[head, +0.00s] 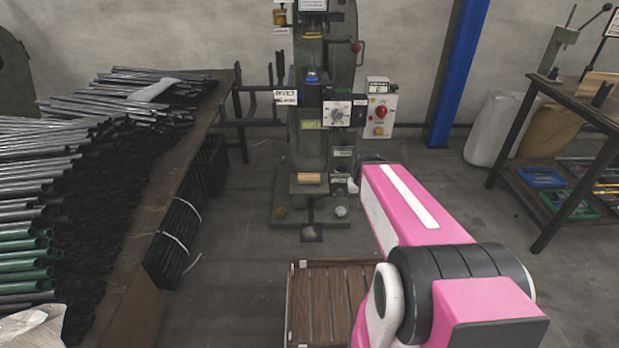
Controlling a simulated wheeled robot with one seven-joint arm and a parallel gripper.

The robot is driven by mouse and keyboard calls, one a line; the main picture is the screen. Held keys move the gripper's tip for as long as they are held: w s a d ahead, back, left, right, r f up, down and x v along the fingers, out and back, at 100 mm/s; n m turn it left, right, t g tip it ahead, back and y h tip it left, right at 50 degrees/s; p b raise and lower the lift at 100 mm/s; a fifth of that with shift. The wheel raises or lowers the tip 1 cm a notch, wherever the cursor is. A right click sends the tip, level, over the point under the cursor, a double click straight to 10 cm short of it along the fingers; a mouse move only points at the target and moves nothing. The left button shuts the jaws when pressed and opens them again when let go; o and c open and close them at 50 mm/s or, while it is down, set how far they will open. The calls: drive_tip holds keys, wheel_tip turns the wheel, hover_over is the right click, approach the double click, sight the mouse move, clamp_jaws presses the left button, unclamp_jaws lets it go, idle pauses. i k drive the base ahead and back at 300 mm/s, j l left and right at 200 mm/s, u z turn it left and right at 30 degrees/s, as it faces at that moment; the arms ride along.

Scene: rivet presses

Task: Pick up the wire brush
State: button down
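I cannot clearly make out a wire brush in the head view. A small tan, wood-coloured piece (309,178) lies on the base of the green rivet press (313,140), but it is too small to tell what it is. Another tan piece (598,84) lies on the dark workbench (570,98) at the right, also unclear. My pink arm reaches from the lower right toward the press.
A table (165,215) at the left bears many dark tubes (60,190). A slatted wooden pallet (333,300) lies on the floor in front. Floor is open between press and workbench.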

sight(308, 179)
drive_tip(key=k+l, duration=0.15)
drive_tip(key=k, duration=0.35)
drive_tip(key=k+l, duration=0.2)
drive_tip(key=k, duration=0.25)
drive_tip(key=i+j, duration=0.9)
drive_tip(key=i, duration=0.15)
drive_tip(key=i+j, duration=0.35)
drive_tip(key=i, duration=0.15)
